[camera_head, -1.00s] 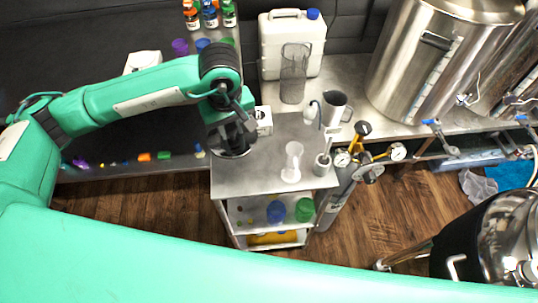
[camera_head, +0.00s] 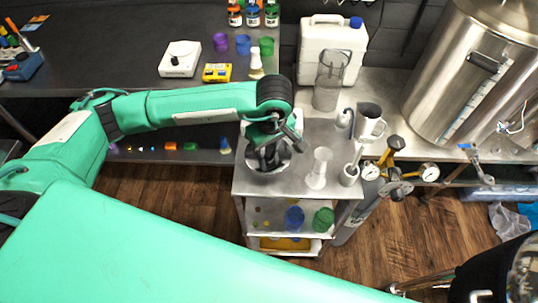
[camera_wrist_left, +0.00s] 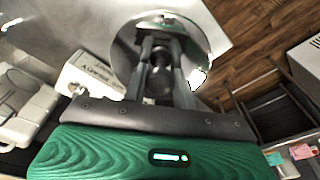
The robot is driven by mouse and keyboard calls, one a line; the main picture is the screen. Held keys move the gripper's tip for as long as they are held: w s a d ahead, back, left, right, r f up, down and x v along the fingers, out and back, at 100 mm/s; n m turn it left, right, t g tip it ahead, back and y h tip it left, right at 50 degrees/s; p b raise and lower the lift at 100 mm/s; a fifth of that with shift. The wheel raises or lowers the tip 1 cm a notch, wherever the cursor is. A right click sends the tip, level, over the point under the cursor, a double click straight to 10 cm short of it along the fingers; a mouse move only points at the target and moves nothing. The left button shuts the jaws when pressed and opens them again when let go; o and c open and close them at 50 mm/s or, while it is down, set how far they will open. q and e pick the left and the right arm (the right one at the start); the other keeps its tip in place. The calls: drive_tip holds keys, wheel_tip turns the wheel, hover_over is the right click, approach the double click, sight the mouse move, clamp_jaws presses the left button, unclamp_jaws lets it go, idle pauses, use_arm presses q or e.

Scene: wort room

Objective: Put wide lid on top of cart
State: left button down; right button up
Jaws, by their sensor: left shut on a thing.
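The wide lid is a round shiny metal disc, seen in the head view (camera_head: 284,162) and the left wrist view (camera_wrist_left: 127,52). My left gripper, in the head view (camera_head: 268,158) and wrist view (camera_wrist_left: 161,50), is shut on the lid's dark central knob. The lid is about level, over the left part of the cart's metal top (camera_head: 285,187). I cannot tell whether it touches the top or hovers just above it. The gripper and wrist hide part of the lid. My right gripper is not in view.
A small white box (camera_wrist_left: 92,72) is near the lid. A gas cylinder with gauges (camera_head: 395,172) stands right of the cart. The cart's front left top is clear.

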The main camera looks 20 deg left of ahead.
sight(269, 154)
use_arm(q)
wheel_tip(269, 154, down, 6)
drive_tip(key=shift+r+p, duration=0.2)
drive_tip(key=shift+p, duration=0.25)
drive_tip(key=shift+f, duration=0.2)
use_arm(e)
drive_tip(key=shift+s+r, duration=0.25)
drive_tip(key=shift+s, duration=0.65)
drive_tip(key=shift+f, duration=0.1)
use_arm(q)
drive_tip(key=shift+f, duration=0.15)
drive_tip(key=c, duration=1.1)
unclamp_jaws()
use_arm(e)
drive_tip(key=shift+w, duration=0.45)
